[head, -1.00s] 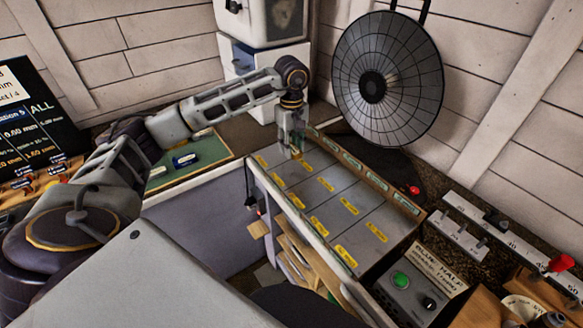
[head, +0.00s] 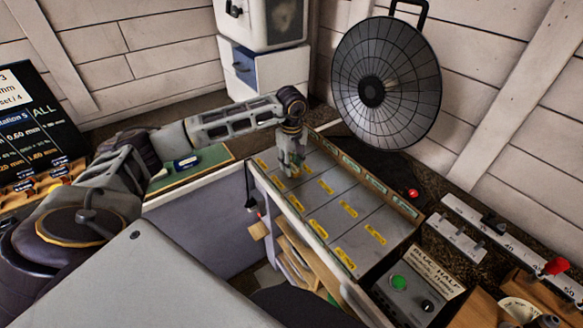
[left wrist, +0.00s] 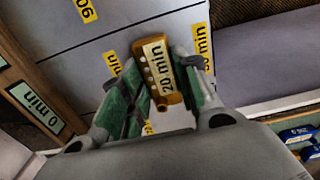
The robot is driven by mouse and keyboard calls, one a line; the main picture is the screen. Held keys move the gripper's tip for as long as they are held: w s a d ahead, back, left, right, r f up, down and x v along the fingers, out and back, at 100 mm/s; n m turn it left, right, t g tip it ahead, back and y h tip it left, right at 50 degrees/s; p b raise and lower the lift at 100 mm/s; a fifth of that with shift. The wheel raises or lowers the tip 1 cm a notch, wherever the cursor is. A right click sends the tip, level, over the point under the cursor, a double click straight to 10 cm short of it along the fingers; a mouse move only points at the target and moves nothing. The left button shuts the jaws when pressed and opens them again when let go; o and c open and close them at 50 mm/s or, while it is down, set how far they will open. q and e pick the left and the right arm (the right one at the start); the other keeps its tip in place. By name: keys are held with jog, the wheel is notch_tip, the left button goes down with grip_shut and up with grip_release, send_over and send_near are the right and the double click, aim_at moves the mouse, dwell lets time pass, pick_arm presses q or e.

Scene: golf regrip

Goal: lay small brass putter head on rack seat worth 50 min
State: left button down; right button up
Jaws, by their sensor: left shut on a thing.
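My left gripper (head: 290,171) is over the far left end of the grey rack (head: 328,213), whose seats carry yellow minute labels. In the left wrist view, the green-padded fingers of the left gripper (left wrist: 155,92) are shut on a small brass putter head (left wrist: 166,99). The head bears a "20 min" label and has a row of small holes along one edge. The rack's grey surface (left wrist: 140,22) lies behind it, with yellow labels partly hidden by the fingers. I cannot tell whether the head touches the rack. My right gripper is not in view.
A wooden rail with green labels (head: 372,179) borders the rack's far side. A control box with a green button (head: 398,282) stands near its right end. A green mat (head: 215,158) with a blue item lies to the left. A round black dish (head: 386,83) stands behind.

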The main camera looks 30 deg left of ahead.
pick_arm(q)
notch_tip(320, 180, down, 2)
jog(key=shift+f, duration=0.2)
dwell(0.3)
jog(key=c, duration=1.1)
grip_release()
jog(key=shift+r, duration=0.2)
jog(key=shift+r, duration=0.4)
jog(key=shift+r+b, duration=1)
jog(key=shift+r, duration=4.6)
